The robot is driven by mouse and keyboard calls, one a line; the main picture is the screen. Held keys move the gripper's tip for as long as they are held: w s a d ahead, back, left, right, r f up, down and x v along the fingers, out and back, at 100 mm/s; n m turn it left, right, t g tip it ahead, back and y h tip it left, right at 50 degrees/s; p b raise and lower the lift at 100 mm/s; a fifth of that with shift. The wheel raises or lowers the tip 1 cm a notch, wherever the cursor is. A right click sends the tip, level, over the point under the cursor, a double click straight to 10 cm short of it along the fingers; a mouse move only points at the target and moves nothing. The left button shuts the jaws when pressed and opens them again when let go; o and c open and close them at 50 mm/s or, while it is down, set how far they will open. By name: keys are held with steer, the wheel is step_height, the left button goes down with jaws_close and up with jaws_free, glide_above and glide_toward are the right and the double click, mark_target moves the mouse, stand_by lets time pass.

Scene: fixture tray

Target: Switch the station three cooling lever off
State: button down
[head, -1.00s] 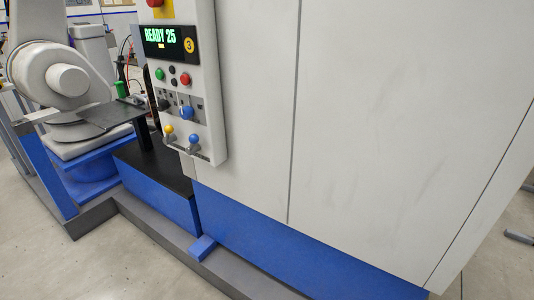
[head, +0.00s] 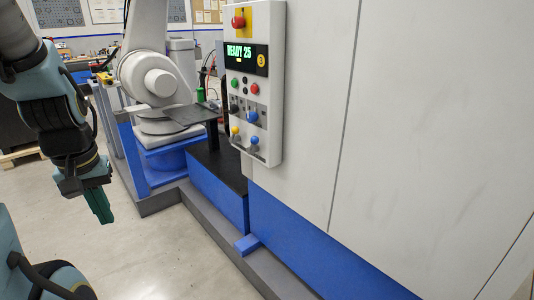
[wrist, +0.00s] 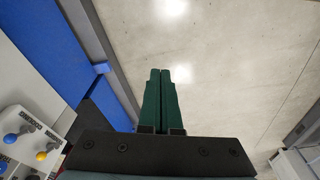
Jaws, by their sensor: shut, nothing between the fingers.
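The grey control panel (head: 279,100) carries a yellow round 3 badge (head: 262,60) and a display (head: 246,57) reading READY 25. Low on it are two ball-tipped levers, a yellow one (head: 235,130) and a blue one (head: 255,140), side by side, both seeming to point up. My gripper (head: 107,218) is shut and empty, pointing down over the floor, well left of the panel. Its green fingers (wrist: 160,98) touch in the wrist view.
A red stop button (head: 238,21), small push buttons and a blue knob (head: 252,116) sit above the levers. A white machine arm (head: 152,75) and dark plate stand behind the panel, over a blue base (head: 215,190). The floor below my gripper is clear.

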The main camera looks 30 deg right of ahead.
steer(key=w+d+f+m+t+b, duration=0.2)
steer(key=w+d+f+m+t, duration=0.25)
steer(key=w+d+f, duration=0.55)
steer(key=w+d+f+m+t+b, duration=0.2)
steer(key=w+d+f+m+t, duration=0.3)
steer(key=w+d, duration=0.5)
steer(key=s+d+r+m+t+h+b, duration=0.1)
steer(key=s+d+m+t+h, duration=0.2)
steer(key=d, duration=0.4)
steer(key=s+d+r+m+t+h, duration=0.1)
steer(key=s+d+m+t+h, duration=0.1)
steer(key=s+d+m, duration=0.3)
steer(key=s+d+r+m+t+h+b, duration=0.1)
steer(key=s+d+m+t+h, duration=0.2)
steer(key=d+m, duration=0.5)
steer(key=shift+s+d+r+t+h+b, duration=0.25)
steer(key=shift+s+d+t+h+b, duration=0.1)
steer(key=shift+s+d+h, duration=0.5)
steer(key=shift+a+h, duration=0.1)
steer(key=shift+h, duration=0.15)
steer(key=w+a+p+x, duration=0.1)
steer(key=p+x, duration=0.3)
steer(key=x, duration=0.8)
steer(key=shift+w+a+r, duration=0.4)
steer(key=shift+a, duration=0.25)
steer(key=shift+r, duration=0.1)
